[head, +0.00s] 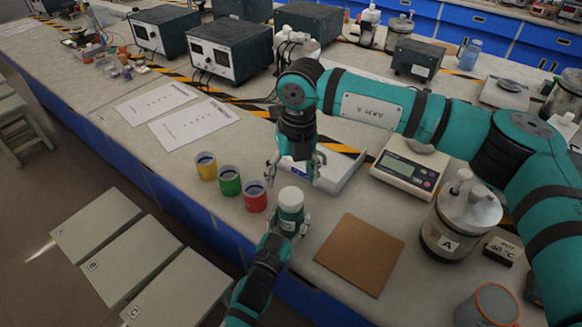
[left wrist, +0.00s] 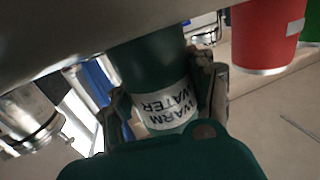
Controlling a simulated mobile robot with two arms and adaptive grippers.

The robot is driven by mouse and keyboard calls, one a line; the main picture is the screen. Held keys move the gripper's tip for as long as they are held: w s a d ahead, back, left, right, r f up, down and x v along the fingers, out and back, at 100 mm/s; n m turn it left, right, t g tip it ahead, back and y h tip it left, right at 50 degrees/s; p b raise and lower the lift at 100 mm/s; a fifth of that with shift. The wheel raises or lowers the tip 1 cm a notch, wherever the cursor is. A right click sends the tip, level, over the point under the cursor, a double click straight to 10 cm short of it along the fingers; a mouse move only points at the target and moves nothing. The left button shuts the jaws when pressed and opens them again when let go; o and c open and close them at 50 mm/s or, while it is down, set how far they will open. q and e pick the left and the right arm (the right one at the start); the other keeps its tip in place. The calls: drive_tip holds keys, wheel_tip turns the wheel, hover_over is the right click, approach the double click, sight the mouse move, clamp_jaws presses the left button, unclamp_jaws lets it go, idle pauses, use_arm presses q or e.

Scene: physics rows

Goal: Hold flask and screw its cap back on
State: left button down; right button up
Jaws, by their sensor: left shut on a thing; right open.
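The flask (head: 290,215) is dark green and stands upright near the table's front edge, with a white cap (head: 291,197) on top. I cannot tell how tightly the cap sits. My left gripper (head: 289,226) is shut around the flask's lower body. In the left wrist view, the flask (left wrist: 155,75) carries an upside-down "WARM WATER" label, with fingers on both sides; its top is out of that view. My right gripper (head: 296,172) points down with fingers spread, empty, above and slightly behind the cap.
Yellow (head: 206,166), green (head: 229,181) and red (head: 255,196) cups stand left of the flask. A brown board (head: 359,254) lies to the right. A scale (head: 409,165) and a jar marked A (head: 460,222) stand farther right. A white tray (head: 340,166) lies behind the right gripper.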

sight(291, 196)
drive_tip(key=n, duration=0.5)
drive_tip(key=shift+r, duration=0.15)
drive_tip(key=n, duration=0.3)
drive_tip(key=shift+r, duration=0.1)
drive_tip(key=n, duration=0.5)
drive_tip(key=shift+r, duration=0.1)
drive_tip(key=n, duration=0.3)
drive_tip(key=shift+r+h, duration=0.1)
drive_tip(key=shift+h, duration=0.2)
drive_tip(key=n, duration=0.7)
drive_tip(key=shift+r, duration=0.2)
drive_tip(key=n, duration=0.7)
drive_tip(key=shift+r, duration=0.2)
drive_tip(key=shift+f, duration=4)
